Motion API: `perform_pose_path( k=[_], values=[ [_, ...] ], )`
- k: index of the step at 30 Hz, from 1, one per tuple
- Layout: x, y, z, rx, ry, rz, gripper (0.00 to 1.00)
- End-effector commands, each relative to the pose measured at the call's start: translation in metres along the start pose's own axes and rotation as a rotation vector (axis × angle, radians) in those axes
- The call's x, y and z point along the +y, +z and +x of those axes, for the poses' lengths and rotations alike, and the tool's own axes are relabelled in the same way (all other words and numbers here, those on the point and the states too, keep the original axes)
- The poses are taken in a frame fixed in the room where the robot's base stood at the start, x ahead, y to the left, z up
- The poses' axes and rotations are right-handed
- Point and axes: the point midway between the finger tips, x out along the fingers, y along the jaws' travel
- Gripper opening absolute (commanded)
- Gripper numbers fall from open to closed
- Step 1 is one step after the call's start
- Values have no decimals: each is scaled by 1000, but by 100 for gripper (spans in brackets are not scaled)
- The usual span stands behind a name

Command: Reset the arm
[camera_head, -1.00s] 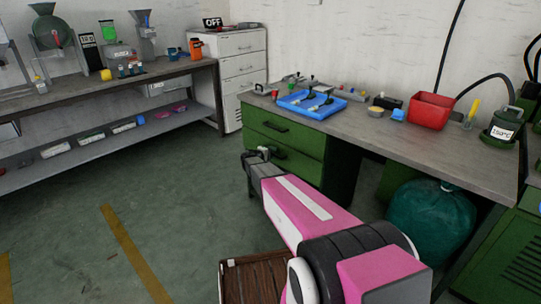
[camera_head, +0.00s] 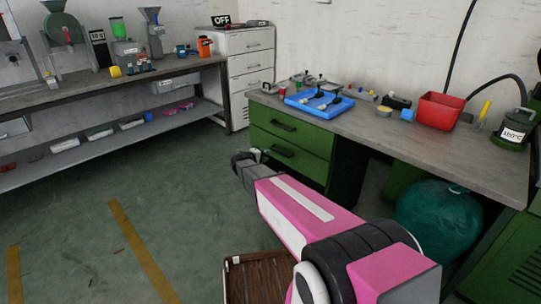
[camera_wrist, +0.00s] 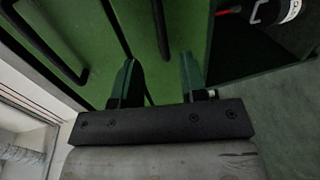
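My gripper (camera_head: 244,160) hangs at the end of my pink and white arm, in front of the green drawers of the right workbench. In the wrist view, its two dark fingers (camera_wrist: 158,70) stand apart with an empty gap between them. The green drawer fronts (camera_wrist: 95,50) show behind the fingers. I see nothing held in the gripper.
The right workbench (camera_head: 400,130) carries a blue tray (camera_head: 300,108), a red bin (camera_head: 440,110) and small parts. A teal sack (camera_head: 437,215) sits under it. A left bench (camera_head: 150,72) holds machines. Open green floor (camera_head: 110,200) lies between them.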

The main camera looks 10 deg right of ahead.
Motion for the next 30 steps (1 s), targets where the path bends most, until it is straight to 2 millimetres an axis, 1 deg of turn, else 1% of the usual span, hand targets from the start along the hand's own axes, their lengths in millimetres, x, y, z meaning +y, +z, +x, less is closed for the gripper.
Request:
perform_pose_path(
  k=[1, 4, 13, 15, 17, 20, 23, 24, 26, 27, 29, 30],
  values=[
    [0, 0, -4, 0, 0, 0, 39],
    [0, 0, -7, 0, 0, 0, 39],
    [0, 1, -7, -1, -1, 0, 39],
    [0, 6, -7, -9, -13, 5, 39],
    [0, 16, -7, -25, -39, 14, 39],
    [-2, 44, -9, -69, -116, 41, 39],
    [-8, 80, -15, -129, -233, 81, 39],
    [-10, 96, -18, -155, -287, 101, 39],
    [-14, 119, -25, -193, -370, 128, 39],
    [-17, 135, -31, -218, -429, 150, 39],
    [-22, 157, -40, -254, -520, 182, 39],
    [-24, 171, -49, -275, -583, 205, 39]
  ],
)
